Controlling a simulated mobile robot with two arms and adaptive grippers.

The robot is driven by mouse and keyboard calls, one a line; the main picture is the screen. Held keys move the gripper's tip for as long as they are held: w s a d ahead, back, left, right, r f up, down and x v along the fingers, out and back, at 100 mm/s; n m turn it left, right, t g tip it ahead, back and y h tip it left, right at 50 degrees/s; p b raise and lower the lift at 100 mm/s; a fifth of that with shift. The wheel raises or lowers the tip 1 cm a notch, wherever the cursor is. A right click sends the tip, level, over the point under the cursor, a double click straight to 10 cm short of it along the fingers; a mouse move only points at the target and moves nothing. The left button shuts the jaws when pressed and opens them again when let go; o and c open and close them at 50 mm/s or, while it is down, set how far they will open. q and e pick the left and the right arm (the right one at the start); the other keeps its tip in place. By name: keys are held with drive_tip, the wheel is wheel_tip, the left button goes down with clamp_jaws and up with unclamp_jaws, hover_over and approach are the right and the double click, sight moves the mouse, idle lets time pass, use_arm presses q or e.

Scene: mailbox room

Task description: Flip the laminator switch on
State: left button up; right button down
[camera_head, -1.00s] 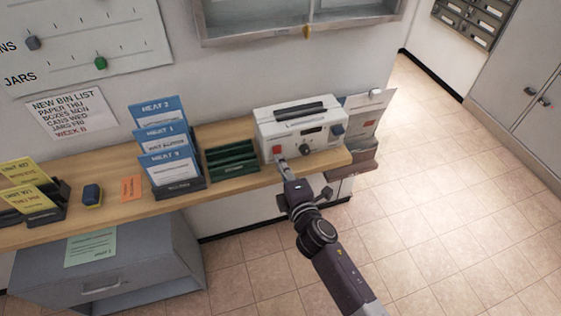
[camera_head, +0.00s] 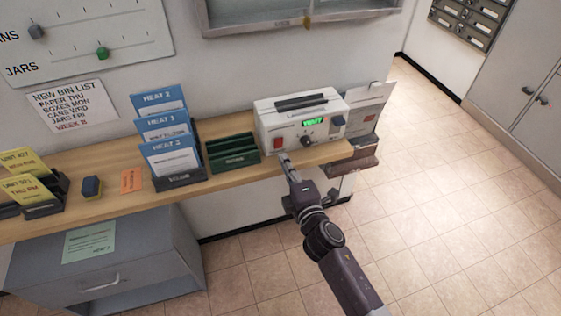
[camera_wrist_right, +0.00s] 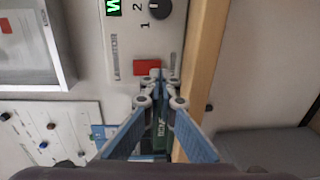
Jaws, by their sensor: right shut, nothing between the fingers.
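The display's green lettering is partly cut off there. My left gripper is out of view.
A green slotted holder (camera_head: 232,152) and a rack of blue cards (camera_head: 170,155) stand left of the laminator. A paper holder (camera_head: 368,115) is to its right.

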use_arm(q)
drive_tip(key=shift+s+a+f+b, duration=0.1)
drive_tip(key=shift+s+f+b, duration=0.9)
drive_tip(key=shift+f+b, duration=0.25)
use_arm(e)
drive_tip(key=f+v, duration=0.2)
drive_tip(key=v, duration=0.8)
drive_tip(key=shift+s, duration=0.4)
drive_tip(key=shift+d+f, duration=0.1)
drive_tip(key=shift+d, duration=0.05)
